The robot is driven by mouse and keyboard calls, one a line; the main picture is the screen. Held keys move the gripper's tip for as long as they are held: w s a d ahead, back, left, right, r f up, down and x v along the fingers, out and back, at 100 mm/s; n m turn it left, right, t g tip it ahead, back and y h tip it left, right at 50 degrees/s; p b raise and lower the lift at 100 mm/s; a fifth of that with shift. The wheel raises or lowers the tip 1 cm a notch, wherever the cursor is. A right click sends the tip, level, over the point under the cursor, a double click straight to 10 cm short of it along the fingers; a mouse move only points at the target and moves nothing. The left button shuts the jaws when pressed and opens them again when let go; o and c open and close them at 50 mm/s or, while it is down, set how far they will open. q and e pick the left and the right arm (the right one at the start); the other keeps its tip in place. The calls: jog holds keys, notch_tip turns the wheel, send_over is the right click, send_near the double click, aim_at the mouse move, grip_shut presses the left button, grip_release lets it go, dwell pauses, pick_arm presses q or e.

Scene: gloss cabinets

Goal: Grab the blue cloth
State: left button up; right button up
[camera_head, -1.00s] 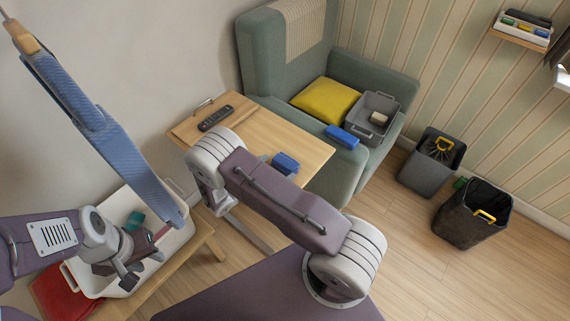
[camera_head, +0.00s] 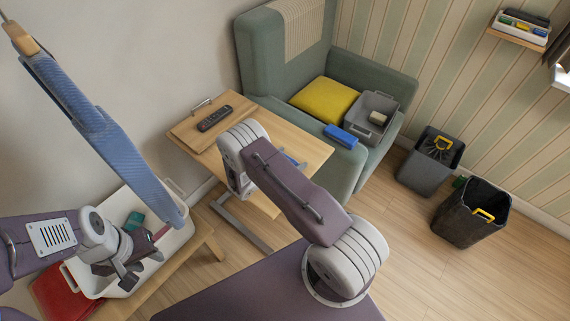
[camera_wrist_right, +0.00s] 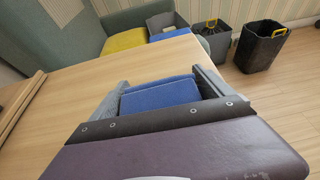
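The folded blue cloth (camera_wrist_right: 160,97) lies on the wooden table (camera_wrist_right: 70,110), between the fingers of my right gripper (camera_wrist_right: 160,88) in the right wrist view. Those fingers are apart, one on each side of it; whether they touch it is not clear. In the head view my right arm hides most of the cloth, and only a bit of blue (camera_head: 292,159) shows past the arm. Another blue folded thing (camera_head: 341,136) lies on the front of the green armchair. My left gripper (camera_head: 140,270) hangs over a white tray at lower left, its fingers apparently apart and empty.
A remote (camera_head: 215,118) lies on the table's far left. The armchair (camera_head: 262,62) holds a yellow cushion (camera_head: 325,100) and a grey basket (camera_head: 385,104). Two dark bins (camera_head: 430,172) stand at right. A long blue ribbed thing (camera_head: 105,130) slants above the white tray (camera_head: 175,245).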

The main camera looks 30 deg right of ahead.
aim_at(290, 156)
jog(key=c, duration=0.7)
jog(key=shift+o, duration=0.2)
jog(key=shift+r, duration=0.15)
notch_tip(290, 156, up, 4)
jog(key=shift+r+p, duration=0.1)
jog(key=shift+p, duration=0.2)
jog(key=s+d+r, duration=0.1)
jog(key=s+r, duration=0.5)
jog(key=s, duration=0.5)
jog(key=shift+s+r, duration=0.25)
jog(key=shift+s, duration=0.05)
